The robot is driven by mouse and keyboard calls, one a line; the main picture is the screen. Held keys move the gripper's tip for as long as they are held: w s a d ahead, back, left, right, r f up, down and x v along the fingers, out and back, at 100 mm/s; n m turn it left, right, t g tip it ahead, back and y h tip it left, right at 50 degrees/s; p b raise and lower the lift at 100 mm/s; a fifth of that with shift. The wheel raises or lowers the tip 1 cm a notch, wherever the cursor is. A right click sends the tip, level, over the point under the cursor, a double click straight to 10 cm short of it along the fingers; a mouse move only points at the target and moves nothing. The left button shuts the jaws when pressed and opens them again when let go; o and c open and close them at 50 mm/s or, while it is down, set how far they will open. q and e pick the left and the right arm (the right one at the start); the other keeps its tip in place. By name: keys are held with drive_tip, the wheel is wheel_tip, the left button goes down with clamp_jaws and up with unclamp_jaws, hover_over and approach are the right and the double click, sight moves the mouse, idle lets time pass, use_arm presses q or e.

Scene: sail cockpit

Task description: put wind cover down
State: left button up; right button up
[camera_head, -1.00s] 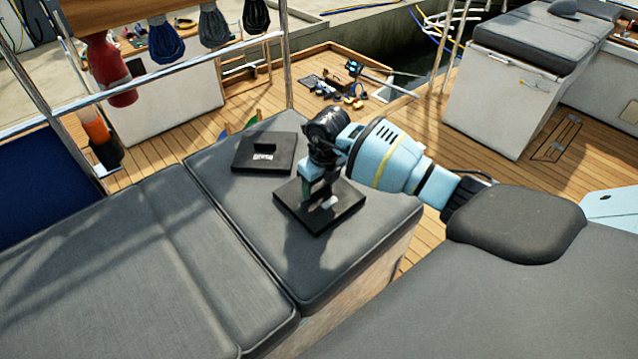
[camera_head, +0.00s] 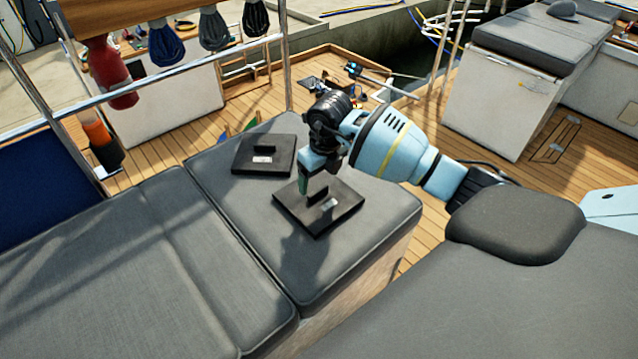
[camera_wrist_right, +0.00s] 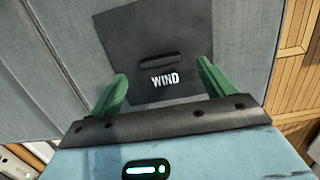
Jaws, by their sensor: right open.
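The wind cover (camera_head: 338,218) is a flat black square plate with a raised handle and a white label. It lies flat on the grey cushion, near the cushion's right edge. The right wrist view shows its plate (camera_wrist_right: 140,37) with the word "WIND" below the handle. My right gripper (camera_head: 312,190) is just above the plate. Its two green fingers (camera_wrist_right: 160,88) are spread apart with nothing between them, clear of the handle. The fingertips are partly hidden by the wrist in the head view. My left gripper is not in view.
A second black square cover (camera_head: 262,162) lies on the same cushion (camera_head: 245,215), behind and left. A grey padded seat (camera_head: 90,270) adjoins on the left. A steel rail (camera_head: 150,80) crosses the upper left. Wooden deck (camera_head: 440,150) lies beyond.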

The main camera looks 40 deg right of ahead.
wheel_tip(320, 180, up, 8)
drive_tip(key=s, duration=0.1)
drive_tip(key=shift+f, duration=0.15)
drive_tip(key=shift+s, duration=0.1)
